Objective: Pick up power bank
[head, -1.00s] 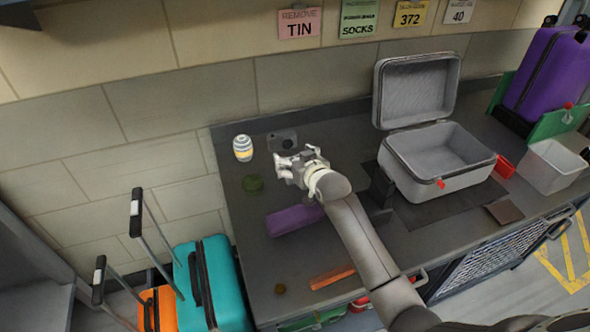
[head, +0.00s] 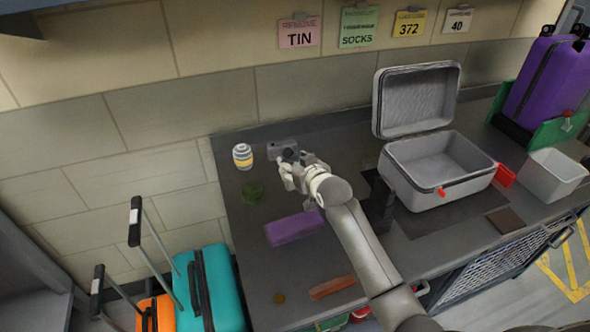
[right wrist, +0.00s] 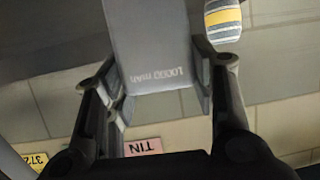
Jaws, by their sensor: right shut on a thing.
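The power bank (head: 282,147) is a dark grey flat block near the back of the counter in the head view. In the right wrist view, the grey power bank (right wrist: 150,50) shows printed "10000 mAh" lettering and sits between the two fingers. My right gripper (head: 287,160) is shut on it. The fingers also show in the right wrist view (right wrist: 160,85), one on each side of the block. The fingers partly hide the power bank in the head view. I cannot tell how far it is off the counter. My left gripper is not in view.
A striped tin (head: 242,156) stands left of the power bank. A green round item (head: 252,191), a purple block (head: 292,228) and an orange-brown bar (head: 332,287) lie nearer. An open grey suitcase (head: 440,197) and a white bin (head: 555,172) stand to the right.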

